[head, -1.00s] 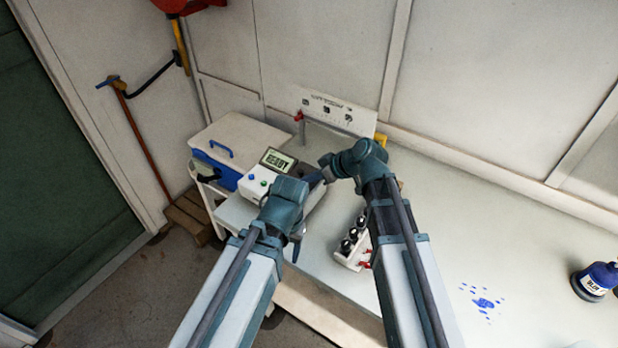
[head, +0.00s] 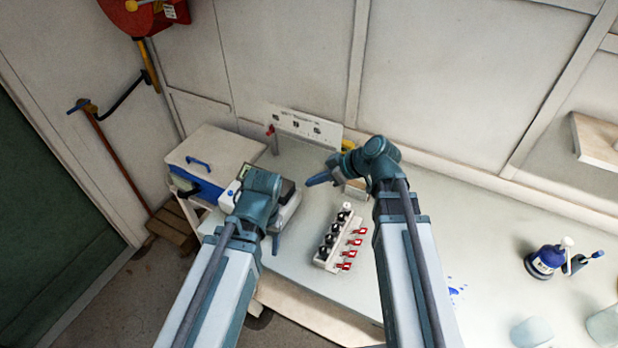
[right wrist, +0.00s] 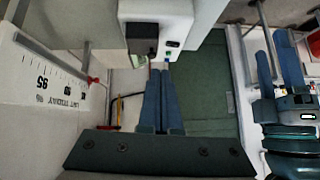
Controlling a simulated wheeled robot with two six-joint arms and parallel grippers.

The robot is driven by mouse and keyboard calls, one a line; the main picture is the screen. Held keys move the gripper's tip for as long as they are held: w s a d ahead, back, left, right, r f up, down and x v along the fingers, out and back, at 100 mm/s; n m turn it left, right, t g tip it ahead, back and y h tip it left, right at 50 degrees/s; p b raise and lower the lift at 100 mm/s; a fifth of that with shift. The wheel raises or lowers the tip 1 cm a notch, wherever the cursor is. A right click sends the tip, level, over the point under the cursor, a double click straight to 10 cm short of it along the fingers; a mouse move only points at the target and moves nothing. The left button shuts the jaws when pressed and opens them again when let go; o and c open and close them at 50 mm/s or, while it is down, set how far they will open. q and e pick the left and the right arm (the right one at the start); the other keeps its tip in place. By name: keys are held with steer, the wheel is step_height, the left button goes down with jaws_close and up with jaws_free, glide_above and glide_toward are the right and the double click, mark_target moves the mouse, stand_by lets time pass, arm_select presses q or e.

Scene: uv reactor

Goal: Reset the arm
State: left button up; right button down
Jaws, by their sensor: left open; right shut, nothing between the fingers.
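My left gripper (head: 276,243) hangs in front of the white reactor box (head: 287,210), its fingers pointing down. In the right wrist view it shows at the right edge (right wrist: 277,75), with its two fingers apart and nothing between them. My right gripper (head: 318,180) is shut and empty, above the bench to the right of the box, pointing left. Its fingers lie side by side in the right wrist view (right wrist: 164,100). There the box (right wrist: 160,28) has a dark display and small buttons. My left wrist hides much of the box in the head view.
A blue and white cooler (head: 215,150) is at the back left. The bench between rack and bottle is partly clear.

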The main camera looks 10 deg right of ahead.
steer(key=s+a+f+m+g+h+b, duration=0.2)
steer(key=s+f+m+g+h+b, duration=0.2)
steer(key=s+f, duration=1)
steer(key=m+h+b, duration=0.3)
steer(key=h, duration=0.2)
steer(key=shift+s+a+g+b, duration=0.2)
steer(key=shift+a+g+b, duration=0.1)
steer(key=shift+a+g, duration=0.1)
